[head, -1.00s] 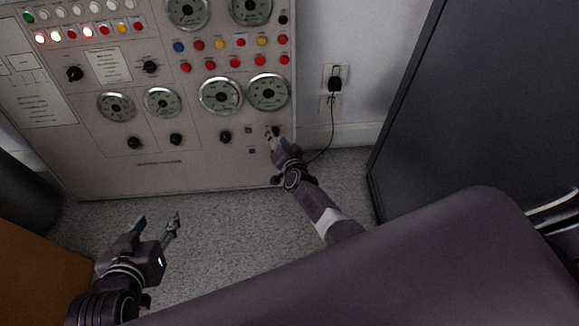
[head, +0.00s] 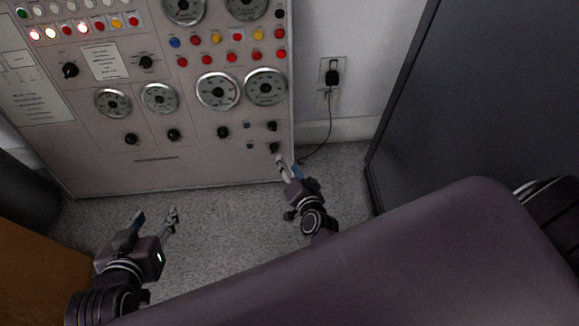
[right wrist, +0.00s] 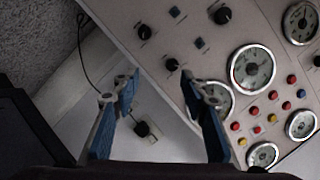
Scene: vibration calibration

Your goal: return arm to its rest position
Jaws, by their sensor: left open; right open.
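My right gripper (head: 286,170) is in front of the lower right corner of the control panel (head: 200,160) in the head view. It is open and empty, apart from the panel. In the right wrist view, its two blue-padded fingers (right wrist: 156,82) stand apart with nothing between them, and the panel's knobs and gauges show beyond. My left gripper (head: 155,217) is open and empty over the carpet at the lower left.
A wall outlet (head: 332,72) with a black plug and cord is right of the panel. A dark cabinet (head: 480,100) stands at the right. A brown wooden surface (head: 35,275) is at the lower left. Grey carpet (head: 225,225) between the grippers is clear.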

